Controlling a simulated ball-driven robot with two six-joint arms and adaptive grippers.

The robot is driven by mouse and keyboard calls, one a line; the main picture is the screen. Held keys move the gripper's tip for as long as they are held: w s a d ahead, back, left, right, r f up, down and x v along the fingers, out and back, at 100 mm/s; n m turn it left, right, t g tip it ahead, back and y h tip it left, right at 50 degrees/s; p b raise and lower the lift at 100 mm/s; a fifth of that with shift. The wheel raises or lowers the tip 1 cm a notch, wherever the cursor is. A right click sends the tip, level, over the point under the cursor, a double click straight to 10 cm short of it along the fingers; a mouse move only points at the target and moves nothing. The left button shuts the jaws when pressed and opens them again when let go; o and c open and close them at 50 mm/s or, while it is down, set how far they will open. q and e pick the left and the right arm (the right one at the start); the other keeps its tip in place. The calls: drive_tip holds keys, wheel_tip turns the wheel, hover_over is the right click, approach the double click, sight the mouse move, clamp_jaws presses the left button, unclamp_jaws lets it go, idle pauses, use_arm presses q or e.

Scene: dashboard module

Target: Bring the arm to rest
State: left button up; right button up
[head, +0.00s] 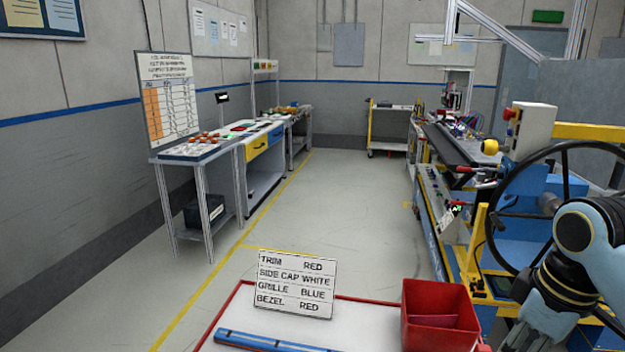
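My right arm (592,240), light blue with black joints, comes in at the lower right edge, beside the large black steering wheel. My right gripper (535,322) is partly visible low in the picture, close to the right side of the red bin (438,312). Its fingertips are hard to make out, so I cannot tell whether it is open or shut, and no held object is clear. My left arm and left gripper are not in view.
A white sign (294,284) listing part colours stands on the red-edged white tray (225,309), with a blue bar (270,341) at the front. The black steering wheel (497,215) is at the right. Workbenches line the left; the floor (330,205) between is clear.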

drive_tip(key=s+a+m+t+h, duration=0.15)
drive_tip(key=s+m, duration=0.55)
drive_tip(key=s, duration=1.2)
wheel_tip(320, 180, down, 38)
drive_tip(key=s+d+b, duration=0.2)
drive_tip(key=b, duration=1.1)
use_arm(q)
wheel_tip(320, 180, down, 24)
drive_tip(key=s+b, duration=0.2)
drive_tip(key=b, duration=0.9)
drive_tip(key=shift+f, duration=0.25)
use_arm(e)
drive_tip(key=s+f, duration=0.6)
drive_tip(key=f, duration=0.3)
drive_tip(key=s+f+g, duration=0.1)
drive_tip(key=s+f, duration=0.5)
drive_tip(key=f, duration=0.3)
drive_tip(key=s+d+f+g, duration=0.1)
drive_tip(key=s+f, duration=0.5)
drive_tip(key=f, duration=0.4)
drive_tip(key=shift+s, duration=0.3)
drive_tip(key=shift+f, duration=0.1)
